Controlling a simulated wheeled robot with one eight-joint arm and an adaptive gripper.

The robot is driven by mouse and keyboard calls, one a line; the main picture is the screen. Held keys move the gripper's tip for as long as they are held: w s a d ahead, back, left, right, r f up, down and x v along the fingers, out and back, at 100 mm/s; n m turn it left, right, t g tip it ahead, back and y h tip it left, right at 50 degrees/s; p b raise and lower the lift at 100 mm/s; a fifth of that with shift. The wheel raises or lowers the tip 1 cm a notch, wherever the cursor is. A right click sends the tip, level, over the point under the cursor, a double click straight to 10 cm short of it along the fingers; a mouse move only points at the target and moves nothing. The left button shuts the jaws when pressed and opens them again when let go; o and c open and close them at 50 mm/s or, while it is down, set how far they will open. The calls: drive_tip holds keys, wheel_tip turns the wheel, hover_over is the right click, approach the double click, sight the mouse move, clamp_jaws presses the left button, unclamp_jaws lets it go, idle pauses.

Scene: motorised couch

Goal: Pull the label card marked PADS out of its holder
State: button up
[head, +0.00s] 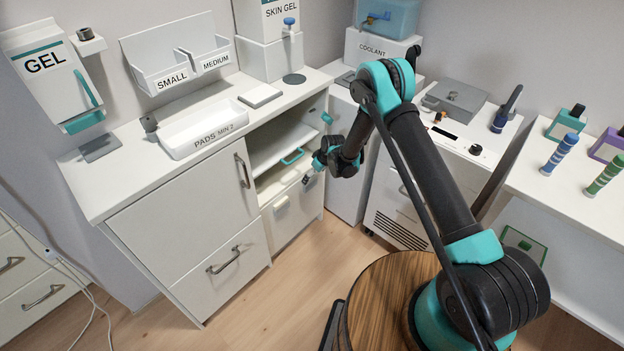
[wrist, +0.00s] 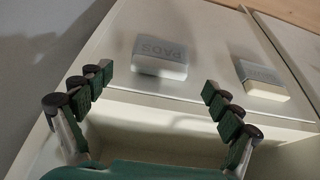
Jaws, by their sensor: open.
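The PADS card (wrist: 160,48) is grey-white, with its lettering upside down in the wrist view. It sits in a small pale holder (wrist: 160,68) on a white front panel. My gripper (wrist: 157,88) is open, with its two dark fingers spread to the left and right of the card and apart from it. Nothing is between the fingers. In the head view my gripper (head: 318,166) is close to the lower front of the white cabinet, and it partly hides the card there.
A second holder (wrist: 266,90) with a grey card is right of PADS in the wrist view. A tray marked PADS MIN 2 (head: 205,132) stands on the cabinet top. Floor is clear in front.

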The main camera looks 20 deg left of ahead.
sight(312, 178)
drive_tip(key=shift+x, duration=1.5)
drive_tip(key=shift+c, duration=0.4)
drive_tip(key=c, duration=1.1)
drive_tip(key=shift+c, duration=0.3)
drive_tip(key=shift+a+r, duration=0.1)
drive_tip(key=shift+r, duration=0.65)
drive_tip(key=shift+r, duration=0.35)
drive_tip(key=shift+r, duration=0.35)
drive_tip(key=shift+r, duration=0.35)
drive_tip(key=shift+r, duration=0.35)
